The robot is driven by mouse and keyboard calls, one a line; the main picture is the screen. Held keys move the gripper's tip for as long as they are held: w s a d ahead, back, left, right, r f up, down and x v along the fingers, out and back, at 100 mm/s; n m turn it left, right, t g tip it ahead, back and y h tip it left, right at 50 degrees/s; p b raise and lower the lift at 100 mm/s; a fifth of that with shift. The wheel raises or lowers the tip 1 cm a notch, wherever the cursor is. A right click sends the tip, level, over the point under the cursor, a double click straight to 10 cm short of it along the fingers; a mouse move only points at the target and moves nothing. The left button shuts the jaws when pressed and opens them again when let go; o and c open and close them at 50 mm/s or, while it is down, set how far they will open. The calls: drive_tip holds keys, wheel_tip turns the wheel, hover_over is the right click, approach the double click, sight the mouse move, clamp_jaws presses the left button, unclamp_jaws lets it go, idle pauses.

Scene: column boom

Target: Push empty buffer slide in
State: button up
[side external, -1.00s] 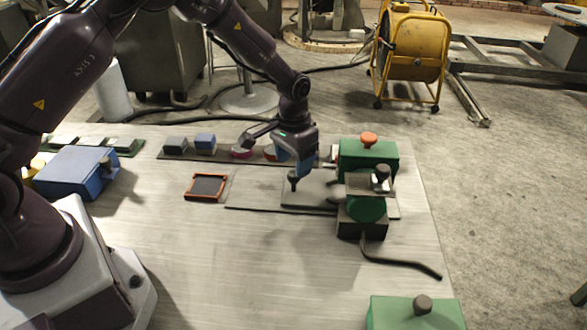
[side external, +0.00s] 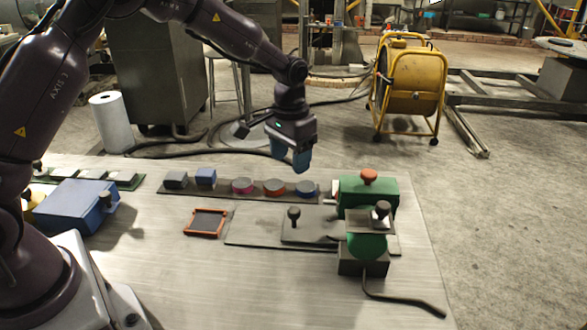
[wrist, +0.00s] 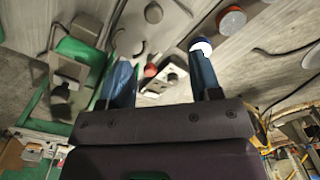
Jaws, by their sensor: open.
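The buffer slide (side external: 305,229) is a flat grey plate with a black knob (side external: 293,213). It lies on a longer thin base plate (side external: 243,236), and its right end reaches the green machine unit. No part is seen on its visible top. That unit has a green block with an orange knob (side external: 368,192) and a green round body (side external: 366,247) on a dark base. My gripper (side external: 302,160) is open and empty, in the air above and behind the slide, apart from it. Its blue fingers (wrist: 163,85) are spread in the wrist view.
A dark rail (side external: 215,189) behind the slide holds two blocks and several round pucks. An orange-rimmed tray (side external: 205,223) sits left of the slide. A blue box (side external: 75,204) stands farther left. A black bent lever (side external: 405,299) extends at front right. The front middle of the table is clear.

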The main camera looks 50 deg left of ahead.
sight(294, 209)
drive_tip(key=a+f+n+h, duration=0.1)
drive_tip(key=a+n+h, duration=0.1)
drive_tip(key=a+n, duration=0.35)
drive_tip(key=d+f+n, duration=0.2)
drive_tip(key=f+n, duration=0.2)
drive_tip(key=d+f+n+h, duration=0.1)
drive_tip(key=d+f+n, duration=0.1)
drive_tip(key=f+n, duration=0.1)
drive_tip(key=d+f+n+h, duration=0.1)
drive_tip(key=d+f+n, duration=0.1)
drive_tip(key=f+n, duration=0.2)
drive_tip(key=shift+d+f+n, duration=0.1)
drive_tip(key=shift+f+n, duration=0.25)
drive_tip(key=shift+n, duration=0.3)
drive_tip(key=shift+c, duration=0.4)
clamp_jaws()
drive_tip(key=shift+h, duration=0.3)
drive_tip(key=shift+w+d, duration=1.75)
drive_tip(key=shift+w, duration=0.05)
